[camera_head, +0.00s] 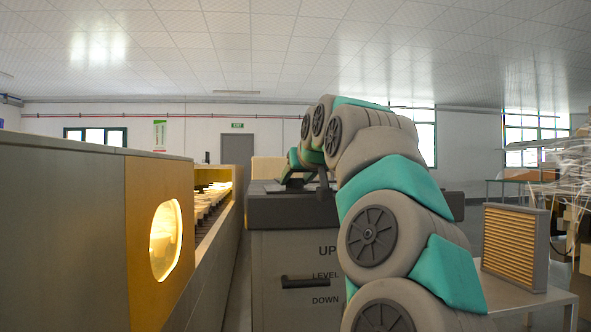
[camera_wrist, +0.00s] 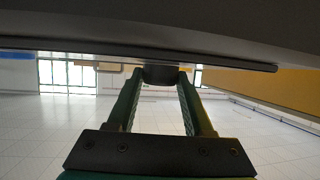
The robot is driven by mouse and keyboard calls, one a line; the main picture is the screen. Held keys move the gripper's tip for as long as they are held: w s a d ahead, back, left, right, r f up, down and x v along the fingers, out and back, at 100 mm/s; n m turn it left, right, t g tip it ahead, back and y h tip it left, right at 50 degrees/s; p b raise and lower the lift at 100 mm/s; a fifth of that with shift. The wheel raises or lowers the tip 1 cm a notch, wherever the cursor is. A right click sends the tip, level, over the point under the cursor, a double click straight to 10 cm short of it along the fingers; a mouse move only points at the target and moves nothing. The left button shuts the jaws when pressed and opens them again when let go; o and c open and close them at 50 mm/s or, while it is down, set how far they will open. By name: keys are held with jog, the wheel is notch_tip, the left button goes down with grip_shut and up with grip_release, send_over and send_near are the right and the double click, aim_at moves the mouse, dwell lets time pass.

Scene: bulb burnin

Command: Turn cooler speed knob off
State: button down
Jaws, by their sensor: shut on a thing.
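In the wrist view my gripper (camera_wrist: 160,74) has its two green fingers closed on the sides of a dark, rounded knob (camera_wrist: 160,79). The knob sits at the edge of a long dark slab across the top of that view. Its markings and pointer setting cannot be seen. In the head view my arm reaches over the grey cabinet (camera_head: 275,270) with a dark top (camera_head: 280,212). My fingers and the knob cannot be made out clearly there.
A long grey machine with a yellow end panel (camera_head: 148,225) and a glowing window (camera_head: 165,240) stands at left. The cabinet has a black handle (camera_head: 305,282) and UP, LEVEL, DOWN lettering. At right, a pleated filter (camera_head: 513,246) stands on a table (camera_head: 505,290).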

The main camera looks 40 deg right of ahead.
jog(key=shift+n+y+p, duration=0.4)
jog(key=shift+c, duration=1.5)
grip_release()
jog(key=v, duration=0.8)
jog(key=shift+f+b, duration=0.15)
jog(key=shift+b, duration=0.2)
